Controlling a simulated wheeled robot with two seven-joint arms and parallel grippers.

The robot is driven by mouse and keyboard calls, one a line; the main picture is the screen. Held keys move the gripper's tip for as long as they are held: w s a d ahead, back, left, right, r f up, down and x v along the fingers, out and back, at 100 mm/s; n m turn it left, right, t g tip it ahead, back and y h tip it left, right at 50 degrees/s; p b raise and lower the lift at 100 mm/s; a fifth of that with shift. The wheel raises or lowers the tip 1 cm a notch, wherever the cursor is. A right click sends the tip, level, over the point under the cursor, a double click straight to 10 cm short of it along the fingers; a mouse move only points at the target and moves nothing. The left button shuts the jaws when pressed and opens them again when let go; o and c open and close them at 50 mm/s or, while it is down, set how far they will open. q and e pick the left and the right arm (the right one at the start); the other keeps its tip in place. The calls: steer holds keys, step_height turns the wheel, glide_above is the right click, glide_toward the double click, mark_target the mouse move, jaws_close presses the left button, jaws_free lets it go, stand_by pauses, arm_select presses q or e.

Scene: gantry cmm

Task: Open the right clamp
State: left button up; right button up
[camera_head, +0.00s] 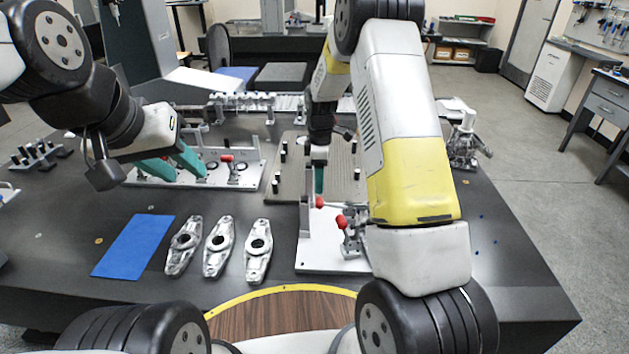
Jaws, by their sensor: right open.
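A white fixture plate (312,257) lies on the dark table in front of me. Toggle clamps with red handle tips stand on it, one tip at the left (320,202) and one clamp (350,235) further right with its own red tip. My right gripper (319,186) points down just above the left red tip; one teal finger shows clearly, and I cannot tell if it touches. My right forearm hides the plate's right side. My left gripper (178,172) is open and empty, with two spread teal fingers, in front of another white fixture (250,174) with a red-handled clamp (228,165).
Three metal link parts (219,246) lie beside a blue mat (134,246) at the front left. A grey plate with black pegs (285,185) lies behind the fixture. A metal casting (464,145) stands at the right.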

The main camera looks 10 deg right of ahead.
mark_target(319, 200)
step_height(319, 200, down, 8)
steer(key=shift+f, duration=0.1)
stand_by(0.4)
jaws_close()
